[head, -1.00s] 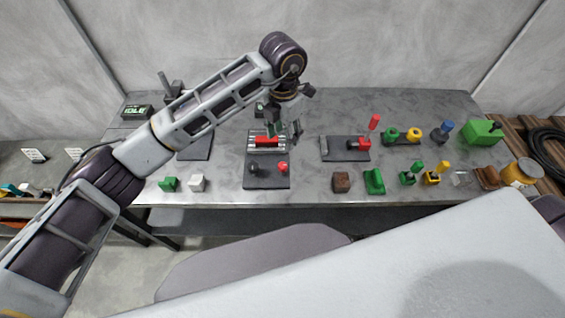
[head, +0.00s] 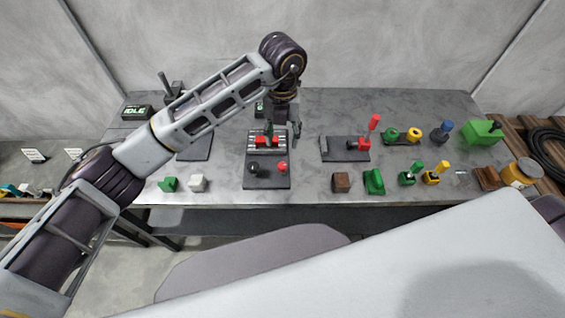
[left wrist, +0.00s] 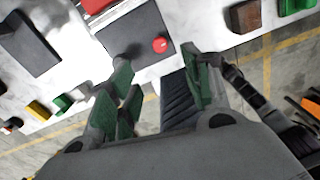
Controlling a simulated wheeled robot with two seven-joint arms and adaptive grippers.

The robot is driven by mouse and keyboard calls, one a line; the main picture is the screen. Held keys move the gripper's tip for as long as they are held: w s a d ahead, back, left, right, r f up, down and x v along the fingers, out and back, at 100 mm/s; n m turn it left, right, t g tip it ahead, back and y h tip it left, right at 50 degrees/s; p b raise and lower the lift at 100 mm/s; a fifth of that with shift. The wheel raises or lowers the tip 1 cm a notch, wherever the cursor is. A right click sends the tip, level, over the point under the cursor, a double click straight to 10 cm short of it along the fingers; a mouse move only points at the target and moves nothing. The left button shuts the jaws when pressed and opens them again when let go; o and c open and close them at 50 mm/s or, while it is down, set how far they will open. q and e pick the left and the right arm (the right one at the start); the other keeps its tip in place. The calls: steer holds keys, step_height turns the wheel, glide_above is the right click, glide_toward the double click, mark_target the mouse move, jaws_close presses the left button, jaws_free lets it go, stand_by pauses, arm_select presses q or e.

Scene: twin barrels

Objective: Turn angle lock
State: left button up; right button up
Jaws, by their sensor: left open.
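Which part is the angle lock is not clear to me. Below my left gripper is a dark plate fixture (head: 267,182) with silver bars, a red block (head: 261,142), a black knob (head: 254,167) and a red knob (head: 282,167). My left gripper (head: 283,133) is open and empty, pointing down over the back part of this fixture. My right gripper is not in view.
A green block (head: 168,184) and a white block (head: 198,183) are at the front left. A brown cube (head: 341,182) and several coloured parts line the front right.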

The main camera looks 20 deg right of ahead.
mark_target(283, 165)
arm_select(q)
steer(key=shift+f, duration=0.1)
steer(key=shift+f+p, duration=1.3)
steer(key=shift+f, duration=5.5)
steer(key=c, duration=1.1)
steer(key=shift+o, duration=0.2)
